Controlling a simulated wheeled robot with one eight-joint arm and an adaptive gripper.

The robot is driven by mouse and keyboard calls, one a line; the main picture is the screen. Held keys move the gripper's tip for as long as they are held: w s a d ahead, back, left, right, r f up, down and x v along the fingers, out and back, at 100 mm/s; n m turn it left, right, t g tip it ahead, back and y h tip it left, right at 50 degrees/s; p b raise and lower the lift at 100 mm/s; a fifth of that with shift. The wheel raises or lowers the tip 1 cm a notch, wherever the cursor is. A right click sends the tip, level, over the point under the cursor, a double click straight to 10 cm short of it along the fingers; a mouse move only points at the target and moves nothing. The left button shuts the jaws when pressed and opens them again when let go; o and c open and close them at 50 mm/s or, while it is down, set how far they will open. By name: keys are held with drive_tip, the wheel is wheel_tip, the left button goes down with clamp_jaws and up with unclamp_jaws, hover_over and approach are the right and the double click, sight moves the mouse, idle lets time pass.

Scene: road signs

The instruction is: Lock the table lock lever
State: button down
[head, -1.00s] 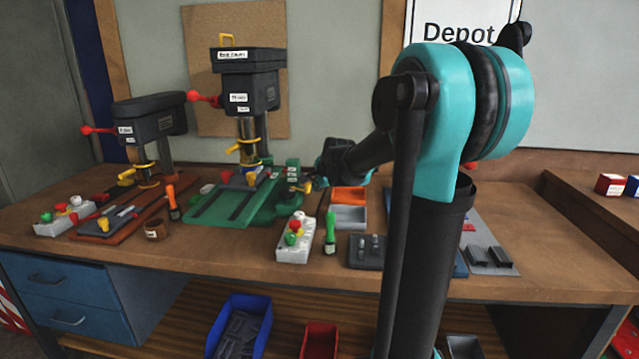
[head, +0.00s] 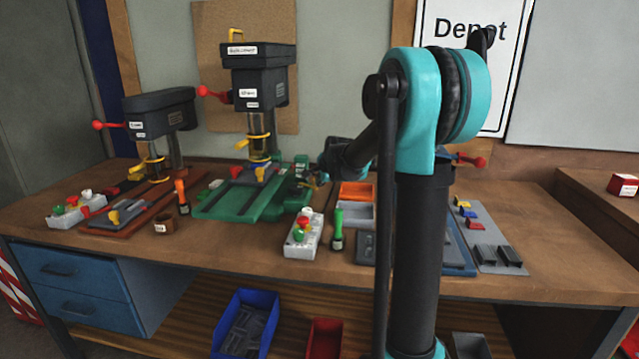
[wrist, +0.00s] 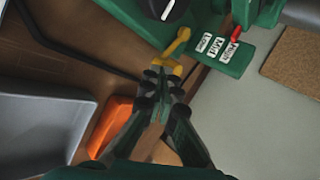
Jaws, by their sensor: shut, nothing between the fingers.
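The table lock lever (wrist: 178,42) is a small yellow lever on the green drill press table in the wrist view. Labels reading words such as "Lock" and "Mid" (wrist: 212,47) and a red pointer sit to its right. My gripper (wrist: 165,72) is shut, with its fingertips just below the lever's lower end. A yellow patch shows at the fingertips; I cannot tell whether they touch the lever. In the head view my gripper (head: 320,178) is at the right edge of the green press base (head: 240,205), where the lever is small and partly hidden.
An orange bin (head: 356,190) and a grey bin (head: 354,214) stand right of the press. A white button box (head: 303,235) and a green-handled tool (head: 338,230) are in front. A second drill press (head: 160,120) stands left. My arm hides part of the bench.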

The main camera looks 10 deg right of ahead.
drive_tip(key=shift+d, duration=0.1)
drive_tip(key=shift+w+d+n+y, duration=0.15)
drive_tip(key=shift+w+n+y, duration=0.05)
drive_tip(key=shift+n+y, duration=0.1)
drive_tip(key=shift+w+d+n+y, duration=0.35)
drive_tip(key=shift+d+n+y, duration=0.05)
drive_tip(key=shift+n, duration=0.2)
drive_tip(key=w+n+y, duration=0.1)
drive_tip(key=w+d+n+g+y, duration=0.1)
drive_tip(key=n, duration=0.1)
drive_tip(key=w+d+n+g+y, duration=0.1)
drive_tip(key=w+n, duration=0.1)
drive_tip(key=shift+d+y, duration=0.2)
drive_tip(key=shift+y, duration=0.2)
drive_tip(key=shift+s+a, duration=0.6)
drive_tip(key=shift+a, duration=0.15)
